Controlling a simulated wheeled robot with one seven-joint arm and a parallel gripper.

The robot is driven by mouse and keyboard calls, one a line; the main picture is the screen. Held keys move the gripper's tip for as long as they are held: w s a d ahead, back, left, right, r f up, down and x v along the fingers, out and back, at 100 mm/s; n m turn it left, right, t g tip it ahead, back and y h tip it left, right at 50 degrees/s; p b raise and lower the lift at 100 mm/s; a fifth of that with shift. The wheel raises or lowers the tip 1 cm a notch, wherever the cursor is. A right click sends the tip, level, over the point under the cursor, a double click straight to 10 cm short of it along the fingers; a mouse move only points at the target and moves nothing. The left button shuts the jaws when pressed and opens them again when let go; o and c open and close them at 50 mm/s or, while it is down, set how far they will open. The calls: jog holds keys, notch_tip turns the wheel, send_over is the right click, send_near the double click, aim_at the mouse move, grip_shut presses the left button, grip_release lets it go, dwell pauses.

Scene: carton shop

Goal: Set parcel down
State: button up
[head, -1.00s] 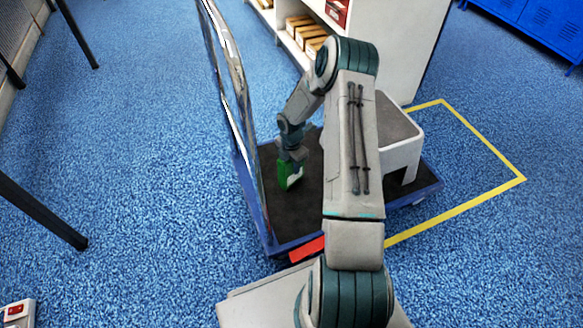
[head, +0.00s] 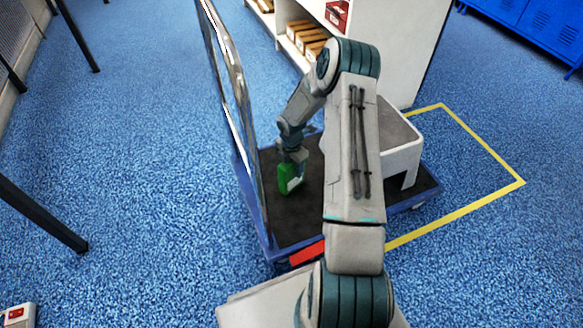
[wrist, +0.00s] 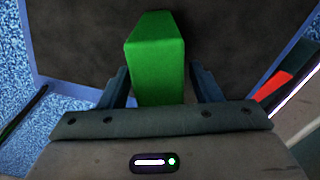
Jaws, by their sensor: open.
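The parcel is a small green box (head: 286,178) with a white patch on one side. It stands on the dark deck of a blue-edged platform trolley (head: 300,222), near the trolley's upright handle. In the wrist view the green box (wrist: 155,58) sits between my two fingers, with a gap showing on each side. My gripper (head: 291,160) is open around the upper part of the box. In the head view the fingertips are small and partly hidden against the box.
A grey-topped white step stool (head: 402,155) stands on the trolley to the right, partly behind my arm. The shiny handle frame (head: 232,90) rises at the left. Yellow tape (head: 480,142) marks the blue floor. A white shelf (head: 400,50) stands behind.

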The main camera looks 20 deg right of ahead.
notch_tip(320, 180, up, 10)
jog(key=p, duration=0.4)
jog(key=shift+r, duration=0.1)
